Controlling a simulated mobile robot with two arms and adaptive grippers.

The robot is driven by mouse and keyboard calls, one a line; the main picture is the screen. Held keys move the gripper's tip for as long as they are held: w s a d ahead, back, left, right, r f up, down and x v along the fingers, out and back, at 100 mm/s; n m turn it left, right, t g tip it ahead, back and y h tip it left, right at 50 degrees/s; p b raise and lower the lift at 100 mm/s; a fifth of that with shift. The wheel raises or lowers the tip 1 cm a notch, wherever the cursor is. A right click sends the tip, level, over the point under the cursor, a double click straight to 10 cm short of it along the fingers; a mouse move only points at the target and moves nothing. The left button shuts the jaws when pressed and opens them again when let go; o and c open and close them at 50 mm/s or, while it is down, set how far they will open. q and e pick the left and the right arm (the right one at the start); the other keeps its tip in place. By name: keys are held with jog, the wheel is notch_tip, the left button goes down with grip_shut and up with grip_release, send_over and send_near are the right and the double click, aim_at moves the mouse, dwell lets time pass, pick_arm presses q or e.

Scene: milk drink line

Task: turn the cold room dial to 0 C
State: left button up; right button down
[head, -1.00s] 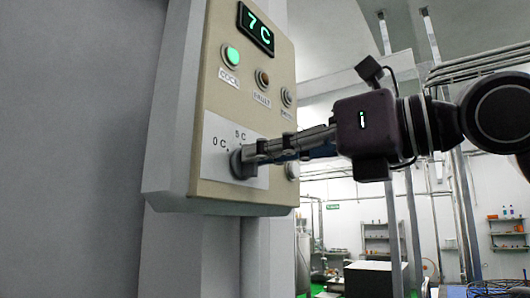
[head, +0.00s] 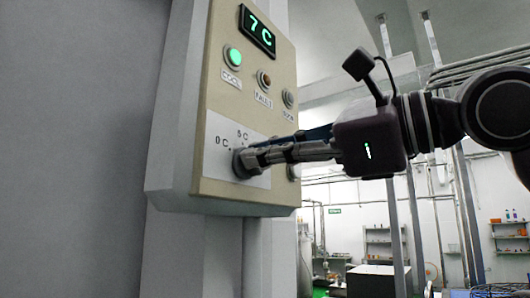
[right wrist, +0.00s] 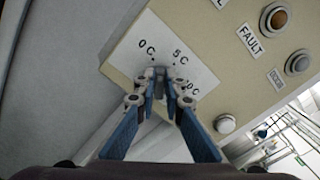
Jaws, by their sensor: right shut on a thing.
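The cold room dial (head: 238,164) is a round grey knob on a white plate (head: 214,132) low on the beige control panel. Marks 0 C and 5 C show on the plate. A third mark, partly hidden by a finger, shows in the right wrist view. My right gripper (head: 250,157) is shut on the dial. The right wrist view shows its fingertips (right wrist: 160,82) closed at the dial, which they mostly hide. I cannot tell where the pointer stands. The display (head: 258,31) reads 7 C. My left gripper is not in view.
Above the dial are a lit green lamp (head: 233,57), an unlit amber FAULT lamp (head: 264,78) and a pale button (head: 288,98). The panel (head: 200,196) stands out from a grey wall. The room to the right holds shelves (head: 378,240) and metal posts.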

jog(key=shift+s+f+n, duration=0.1)
jog(key=shift+f+n, duration=0.05)
jog(key=shift+n, duration=1.85)
jog(key=c, duration=2)
grip_release()
jog(key=v, duration=1.2)
